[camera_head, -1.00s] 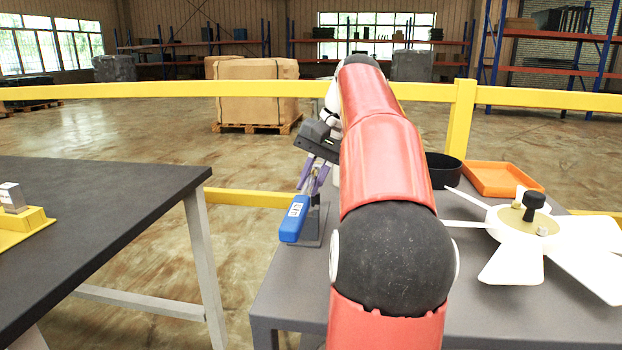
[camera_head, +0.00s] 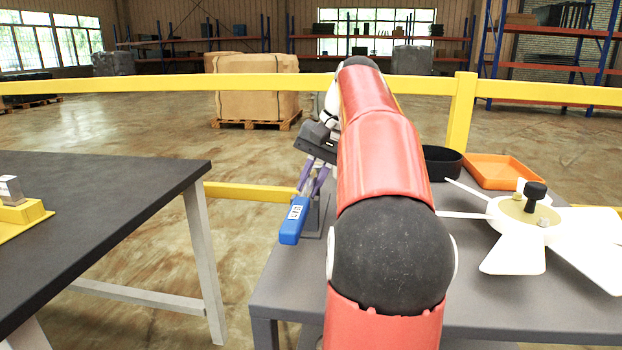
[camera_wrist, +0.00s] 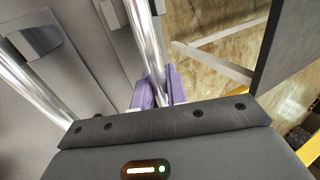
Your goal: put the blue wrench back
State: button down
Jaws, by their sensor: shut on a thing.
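The blue wrench shows its blue handle (camera_head: 294,220) with a white label in the head view, hanging tilted at the left edge of the grey table (camera_head: 480,322). Its metal part runs up between the purple fingers of my gripper (camera_head: 314,180), which is shut on it. A dark upright holder (camera_head: 325,212) stands just behind and to the right of the handle; I cannot tell whether they touch. In the wrist view the purple fingertips (camera_wrist: 155,90) close at a shiny metal bar. My red arm hides part of the table and whatever is behind it.
A white fan-bladed part (camera_head: 518,225), an orange tray (camera_head: 502,170) and a black bowl (camera_head: 442,162) are on the grey table. A dark table (camera_head: 100,215) with a yellow fixture (camera_head: 25,212) stands at left, across a gap. A yellow rail (camera_head: 250,191) runs behind.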

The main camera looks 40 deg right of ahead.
jog(key=shift+f, duration=0.5)
jog(key=c, duration=1.3)
grip_release()
jog(key=p+v, duration=0.2)
jog(key=v, duration=0.5)
jog(key=shift+s+r, duration=0.1)
jog(key=shift+r, duration=0.15)
jog(key=shift+d+r, duration=0.1)
jog(key=shift+s, duration=0.15)
